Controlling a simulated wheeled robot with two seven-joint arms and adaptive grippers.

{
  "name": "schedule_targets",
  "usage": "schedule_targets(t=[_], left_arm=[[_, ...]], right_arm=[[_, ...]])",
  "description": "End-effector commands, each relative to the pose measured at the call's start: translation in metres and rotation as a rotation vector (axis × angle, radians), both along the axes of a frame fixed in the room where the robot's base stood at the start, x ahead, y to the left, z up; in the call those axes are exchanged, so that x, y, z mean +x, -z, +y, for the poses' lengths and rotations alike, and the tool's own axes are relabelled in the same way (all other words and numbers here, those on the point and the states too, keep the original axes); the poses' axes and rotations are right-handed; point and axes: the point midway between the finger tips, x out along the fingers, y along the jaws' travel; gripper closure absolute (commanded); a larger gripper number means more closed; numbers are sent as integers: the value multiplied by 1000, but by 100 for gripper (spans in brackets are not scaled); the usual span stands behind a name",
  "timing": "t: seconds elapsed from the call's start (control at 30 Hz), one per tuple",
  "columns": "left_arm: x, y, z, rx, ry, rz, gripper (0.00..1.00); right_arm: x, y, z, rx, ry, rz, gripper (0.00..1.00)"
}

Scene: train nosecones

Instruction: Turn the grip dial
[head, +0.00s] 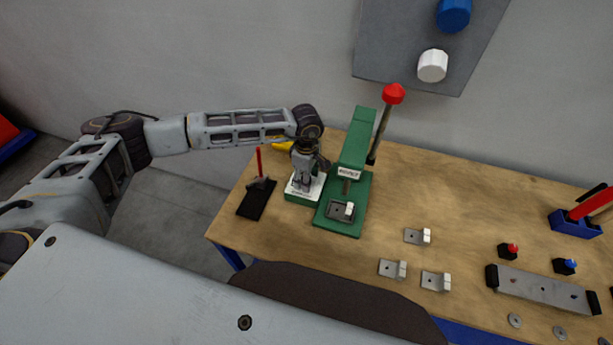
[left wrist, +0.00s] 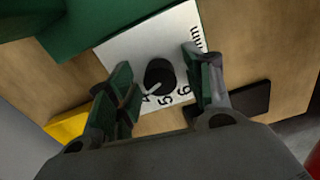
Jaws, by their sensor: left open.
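The grip dial is a black round knob (left wrist: 159,77) with a pale pointer line, on a white plate (left wrist: 128,47) printed with 4, 5, 6 and "mm" in the left wrist view. The pointer is towards the 4, as far as I can tell. My left gripper (left wrist: 160,88) is open, with one finger on each side of the knob and gaps to it. In the head view my left gripper (head: 304,180) is over the white-topped green dial box (head: 302,196) and hides the knob. My right gripper is not in view.
A green rivet press (head: 352,155) with a red-knobbed lever (head: 393,94) stands right beside the dial box. A black pad (head: 257,200) with a red stick lies left of it. Metal brackets (head: 393,268) lie to the right. Bare tabletop (head: 450,185) is free behind them.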

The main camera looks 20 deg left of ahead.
Motion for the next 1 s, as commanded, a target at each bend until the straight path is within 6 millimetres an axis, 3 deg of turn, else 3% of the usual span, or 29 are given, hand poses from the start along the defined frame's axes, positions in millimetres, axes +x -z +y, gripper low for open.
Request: schedule_targets(t=[0.07,0.4,1.0], left_arm=[[0,0,0,0,0,0,51],[0,0,0,0,0,0,95],[0,1,0,-1,-121,-1,95]], right_arm=[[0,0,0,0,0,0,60],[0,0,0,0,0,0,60],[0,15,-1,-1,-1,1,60]])
